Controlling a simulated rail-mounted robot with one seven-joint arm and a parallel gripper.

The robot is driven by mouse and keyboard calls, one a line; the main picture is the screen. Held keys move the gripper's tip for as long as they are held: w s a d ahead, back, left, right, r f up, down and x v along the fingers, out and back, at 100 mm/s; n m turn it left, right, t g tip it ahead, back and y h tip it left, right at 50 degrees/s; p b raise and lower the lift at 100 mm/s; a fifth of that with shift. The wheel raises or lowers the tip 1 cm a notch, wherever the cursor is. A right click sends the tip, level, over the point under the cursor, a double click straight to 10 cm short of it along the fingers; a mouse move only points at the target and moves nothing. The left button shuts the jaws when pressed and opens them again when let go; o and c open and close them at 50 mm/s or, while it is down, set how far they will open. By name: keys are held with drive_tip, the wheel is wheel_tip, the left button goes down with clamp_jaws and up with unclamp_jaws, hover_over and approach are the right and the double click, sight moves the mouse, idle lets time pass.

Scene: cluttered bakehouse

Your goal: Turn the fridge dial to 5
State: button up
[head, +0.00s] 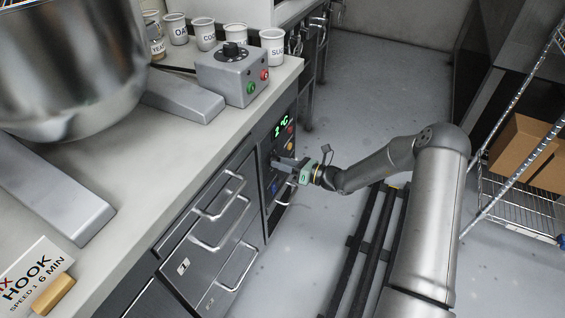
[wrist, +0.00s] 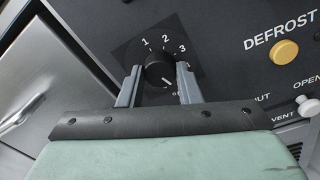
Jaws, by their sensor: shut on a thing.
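The fridge dial (wrist: 158,70) is a round black knob on a dark square plate, with the numerals 1, 2 and 3 visible around its top. The other numerals are hidden or too unclear to read, partly behind my right finger. A white line on the knob points down and slightly right. My gripper (wrist: 160,84) is shut on the dial, one finger on each side. In the head view my gripper (head: 283,163) reaches the fridge front (head: 270,175) from the right and covers the dial. A green display (head: 281,127) above it reads 2 °C.
In the wrist view a yellow DEFROST button (wrist: 285,51) and a white vent knob (wrist: 308,107) sit right of the dial. Drawers with bar handles (head: 215,210) lie left of the panel. A wire rack (head: 510,190) with a cardboard box (head: 528,150) stands right.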

drive_tip(key=o, duration=1)
drive_tip(key=p+v, duration=0.1)
drive_tip(key=v, duration=1.6)
drive_tip(key=shift+s+d, duration=0.15)
drive_tip(key=shift+d, duration=0.05)
drive_tip(key=s+a+r+n+g+h+p, duration=0.3)
drive_tip(key=s+r+n+g+h+p, duration=0.15)
drive_tip(key=s+r+n, duration=0.35)
drive_tip(key=s+a+r+n+g+h+p, duration=0.3)
drive_tip(key=s+r+n+g, duration=0.3)
drive_tip(key=r, duration=0.4)
drive_tip(key=s+d+r+n+t+h+p, duration=0.1)
drive_tip(key=s+d+r+n+h+p, duration=0.1)
drive_tip(key=s+r+n+h, duration=0.1)
drive_tip(key=s+d+r+n+t+h+p, duration=0.2)
drive_tip(key=s+r+n+h+p, duration=0.1)
drive_tip(key=s+r+n, duration=0.3)
drive_tip(key=s+d+r+n+t+h+p, duration=0.1)
drive_tip(key=s+d+r+n+h+p, duration=0.1)
drive_tip(key=s+r, duration=0.4)
drive_tip(key=shift+s+r+n+t+h, duration=0.15)
drive_tip(key=shift+r+n+h, duration=0.1)
drive_tip(key=shift+n, duration=0.4)
drive_tip(key=shift+s+r+n+t+h, duration=0.1)
drive_tip(key=shift+r+n+h, duration=0.1)
drive_tip(key=shift+n, duration=0.45)
